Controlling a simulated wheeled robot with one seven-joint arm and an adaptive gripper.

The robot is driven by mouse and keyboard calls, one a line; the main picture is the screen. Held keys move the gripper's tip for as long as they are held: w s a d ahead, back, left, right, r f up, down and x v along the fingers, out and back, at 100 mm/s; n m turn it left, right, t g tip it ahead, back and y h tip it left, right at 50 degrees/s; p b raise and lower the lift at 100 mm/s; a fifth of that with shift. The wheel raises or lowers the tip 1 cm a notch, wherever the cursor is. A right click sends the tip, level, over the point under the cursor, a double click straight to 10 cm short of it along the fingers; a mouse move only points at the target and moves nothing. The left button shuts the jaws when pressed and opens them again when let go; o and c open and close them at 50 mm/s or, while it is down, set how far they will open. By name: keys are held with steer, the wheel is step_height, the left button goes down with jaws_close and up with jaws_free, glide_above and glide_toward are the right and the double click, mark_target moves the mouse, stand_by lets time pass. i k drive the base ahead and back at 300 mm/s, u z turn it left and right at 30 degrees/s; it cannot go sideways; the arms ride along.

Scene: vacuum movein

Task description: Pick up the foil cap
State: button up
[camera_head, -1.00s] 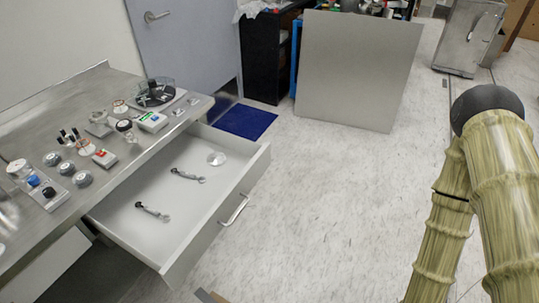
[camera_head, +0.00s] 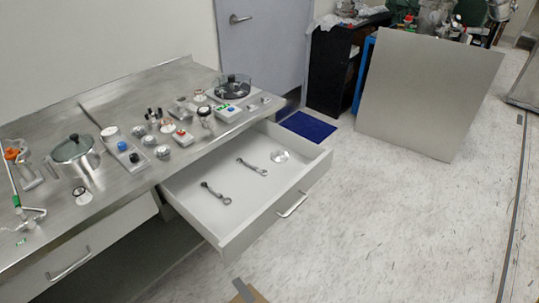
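A small round silvery disc (camera_head: 280,156) lies in the open drawer (camera_head: 232,224), near its far right corner. It may be the foil cap, but it is too small to be sure. Two small metal wrench-like tools lie on the same drawer floor, one nearer the middle (camera_head: 252,166) and one further left (camera_head: 216,193). My gripper is out of view.
The steel counter (camera_head: 112,200) above the drawer holds a lidded pot (camera_head: 76,152), knobs, small jars and a clear round dish (camera_head: 232,87). A large grey panel (camera_head: 425,95) stands behind right. The floor (camera_head: 400,225) right of the drawer is clear.

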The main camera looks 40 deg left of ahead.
mark_target(278, 156)
steer(key=u, duration=1.4)
